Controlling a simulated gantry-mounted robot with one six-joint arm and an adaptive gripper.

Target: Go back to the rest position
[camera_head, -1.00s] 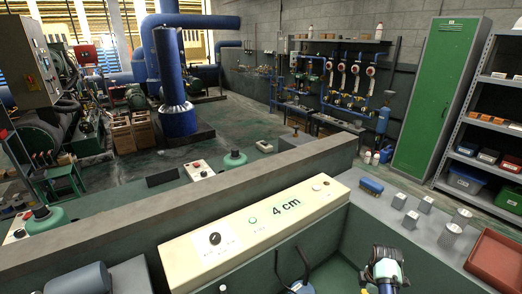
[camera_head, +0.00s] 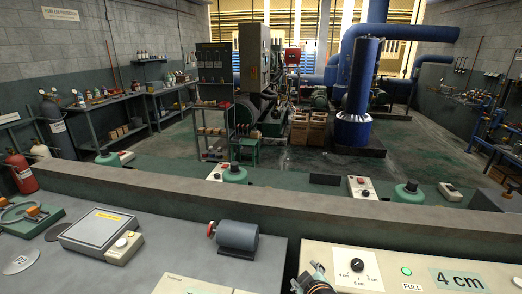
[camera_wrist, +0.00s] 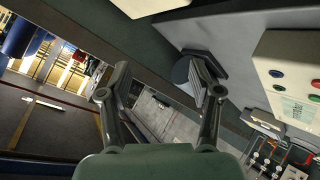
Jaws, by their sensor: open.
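My gripper (camera_wrist: 160,92) is open and empty in the wrist view, with a gap between its two fingers. Behind the fingers a dark grey cylinder and a pale panel with coloured buttons (camera_wrist: 290,80) show at the right. In the head view only a part of my arm shows at the bottom edge, in front of the cream control box (camera_head: 385,268) marked "4 cm". The gripper's fingers cannot be made out there.
A grey motor-like cylinder (camera_head: 238,236) and a scale-like box (camera_head: 98,232) stand on the bench. A low wall (camera_head: 300,205) runs behind them. A red extinguisher (camera_head: 22,172) stands at the left. Bare bench top lies between the box and the cylinder.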

